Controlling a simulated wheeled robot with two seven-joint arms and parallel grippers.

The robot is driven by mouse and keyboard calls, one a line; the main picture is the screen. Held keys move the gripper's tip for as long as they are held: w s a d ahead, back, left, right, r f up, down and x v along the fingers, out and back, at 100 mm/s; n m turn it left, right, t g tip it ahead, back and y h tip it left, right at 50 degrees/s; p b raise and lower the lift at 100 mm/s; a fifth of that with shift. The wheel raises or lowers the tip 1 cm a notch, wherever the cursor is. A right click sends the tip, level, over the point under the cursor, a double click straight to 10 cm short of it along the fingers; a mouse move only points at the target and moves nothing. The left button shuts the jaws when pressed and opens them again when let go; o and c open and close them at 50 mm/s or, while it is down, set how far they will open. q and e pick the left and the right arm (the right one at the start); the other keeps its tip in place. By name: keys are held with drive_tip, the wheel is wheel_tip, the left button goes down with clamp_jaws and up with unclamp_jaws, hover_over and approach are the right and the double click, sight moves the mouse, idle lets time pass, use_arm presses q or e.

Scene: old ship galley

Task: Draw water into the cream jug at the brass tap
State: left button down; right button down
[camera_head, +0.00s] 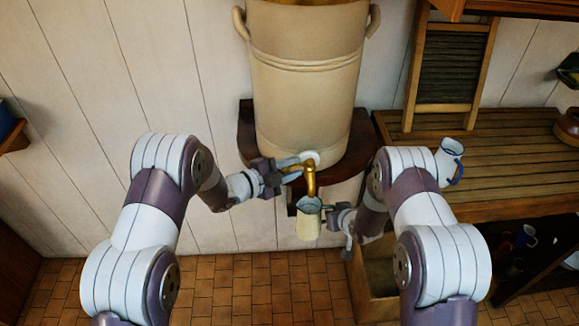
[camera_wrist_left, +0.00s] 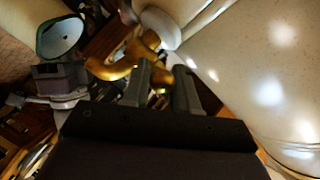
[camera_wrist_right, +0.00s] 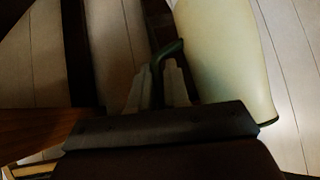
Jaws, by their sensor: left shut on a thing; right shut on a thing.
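The brass tap (camera_head: 311,182) sticks out low on the front of a large cream urn (camera_head: 305,85). My left gripper (camera_head: 288,170) is shut on the tap's handle; in the left wrist view its fingers (camera_wrist_left: 163,88) are at the brass tap (camera_wrist_left: 112,70). The cream jug (camera_head: 308,228) hangs upright under the spout, mouth up. My right gripper (camera_head: 331,212) is shut on its dark handle (camera_wrist_right: 168,52), beside the jug's pale body (camera_wrist_right: 228,60). The jug's open mouth shows in the left wrist view (camera_wrist_left: 60,38). I cannot make out a water stream or level.
The urn stands on a dark wooden wall shelf (camera_head: 246,135). To the right, a slatted wooden counter (camera_head: 510,175) holds a white-and-blue jug (camera_head: 449,158) and a washboard (camera_head: 449,65). A wooden box (camera_head: 375,285) stands below. The tiled floor (camera_head: 260,290) beneath the jug looks clear.

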use_arm(q)
drive_tip(key=c, duration=1.2)
unclamp_jaws()
drive_tip(key=shift+o, duration=0.2)
drive_tip(key=v, duration=1.2)
